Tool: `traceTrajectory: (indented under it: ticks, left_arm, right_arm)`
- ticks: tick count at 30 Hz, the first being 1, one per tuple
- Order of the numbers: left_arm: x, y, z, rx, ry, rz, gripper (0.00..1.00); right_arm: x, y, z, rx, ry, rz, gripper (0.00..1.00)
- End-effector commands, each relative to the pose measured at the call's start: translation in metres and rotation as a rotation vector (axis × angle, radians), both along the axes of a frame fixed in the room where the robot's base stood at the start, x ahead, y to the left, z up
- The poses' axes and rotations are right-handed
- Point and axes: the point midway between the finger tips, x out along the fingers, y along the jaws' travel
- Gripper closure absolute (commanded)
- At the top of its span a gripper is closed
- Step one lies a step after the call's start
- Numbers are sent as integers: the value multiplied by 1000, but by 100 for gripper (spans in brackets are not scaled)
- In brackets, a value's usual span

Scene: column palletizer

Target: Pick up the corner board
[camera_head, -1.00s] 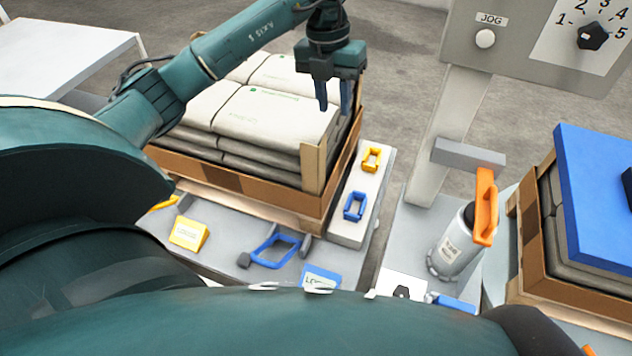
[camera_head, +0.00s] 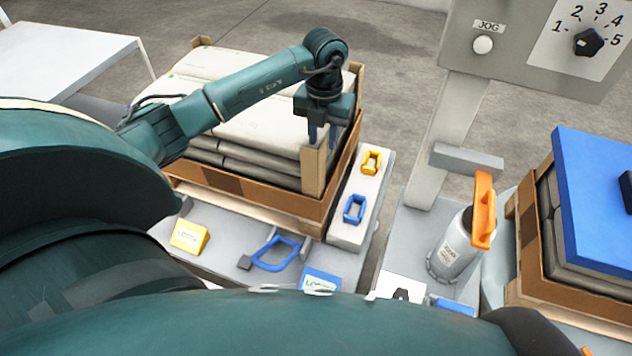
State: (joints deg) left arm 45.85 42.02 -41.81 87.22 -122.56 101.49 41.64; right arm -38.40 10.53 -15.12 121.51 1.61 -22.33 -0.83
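The corner board (camera_head: 314,172) is a tan upright board at the near right corner of the sack stack on the left pallet. My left gripper (camera_head: 322,138) points down at the top of this board, with its two blue-grey fingers apart. One finger shows in front of the board's upper end and the other by its right edge. Whether the fingers touch the board cannot be told. My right gripper is not in view.
White sacks (camera_head: 262,125) fill the brown pallet box (camera_head: 250,199). A narrow light block with yellow (camera_head: 371,162) and blue (camera_head: 354,208) handles stands to its right. A grey post with a dial panel (camera_head: 540,45) and an orange-handled canister (camera_head: 455,245) stand further right.

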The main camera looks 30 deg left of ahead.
Motion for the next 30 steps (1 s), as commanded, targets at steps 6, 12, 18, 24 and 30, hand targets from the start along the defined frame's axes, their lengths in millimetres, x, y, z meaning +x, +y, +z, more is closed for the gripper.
traceTrajectory:
  ticks: [6, 12, 18, 24, 30]
  left_arm:
    - [0, 1, -14, 1, -1, 0, 71]
    - [0, 1, -14, 0, -1, 0, 74]
    - [0, 1, -14, 0, -1, 0, 91]
    - [0, 1, -14, 0, -1, 0, 100]
    - [0, 1, -14, 0, -1, 0, 100]
  right_arm:
    - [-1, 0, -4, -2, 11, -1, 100]
    - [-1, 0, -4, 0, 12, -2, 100]
    - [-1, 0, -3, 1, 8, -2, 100]
    - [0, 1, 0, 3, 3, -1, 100]
    - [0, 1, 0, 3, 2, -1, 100]
